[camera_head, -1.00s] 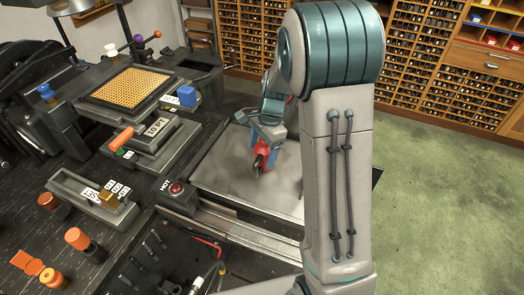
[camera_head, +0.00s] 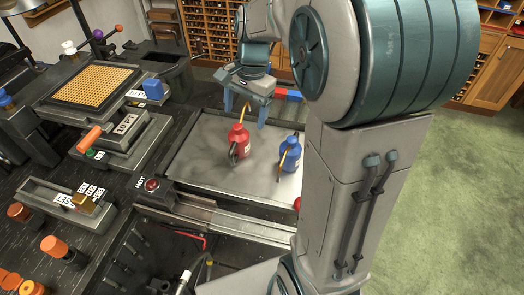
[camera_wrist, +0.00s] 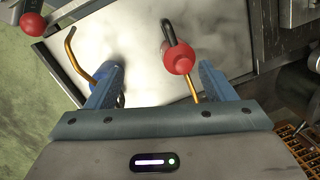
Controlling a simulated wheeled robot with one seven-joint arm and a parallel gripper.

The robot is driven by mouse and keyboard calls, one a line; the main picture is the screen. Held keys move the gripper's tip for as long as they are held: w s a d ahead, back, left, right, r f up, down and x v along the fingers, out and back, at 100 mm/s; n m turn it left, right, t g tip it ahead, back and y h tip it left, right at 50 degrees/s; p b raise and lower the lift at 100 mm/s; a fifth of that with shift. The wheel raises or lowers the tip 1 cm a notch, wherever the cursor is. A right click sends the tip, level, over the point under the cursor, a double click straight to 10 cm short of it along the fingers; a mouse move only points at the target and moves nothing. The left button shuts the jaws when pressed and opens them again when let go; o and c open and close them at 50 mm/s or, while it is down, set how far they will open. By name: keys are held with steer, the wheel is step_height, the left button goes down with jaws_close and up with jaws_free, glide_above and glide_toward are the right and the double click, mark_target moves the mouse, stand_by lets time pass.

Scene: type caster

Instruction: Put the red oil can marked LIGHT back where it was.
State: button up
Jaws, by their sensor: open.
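A red oil can (camera_head: 238,143) with a yellow spout and a dark handle stands upright on the grey metal plate (camera_head: 200,172). Its label is too small to read. It also shows from above in the wrist view (camera_wrist: 178,60). My gripper (camera_head: 247,112) is open and empty, raised just behind the can in the head view. In the wrist view, the can lies between the finger directions, beyond the fingertips (camera_wrist: 160,76).
A blue oil can (camera_head: 288,160) stands to the right of the red one; the left finger partly hides it in the wrist view. Another red object (camera_head: 297,203) is at the plate's front, mostly hidden by my arm. The plate's left part is clear.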

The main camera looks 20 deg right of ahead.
steer(key=s+n+t+h, duration=0.1)
steer(key=s+n+t, duration=0.2)
steer(key=s+n, duration=0.7)
steer(key=shift+s+a+f+n+h, duration=0.35)
steer(key=shift+s+f+h, duration=0.1)
steer(key=shift+s, duration=2.5)
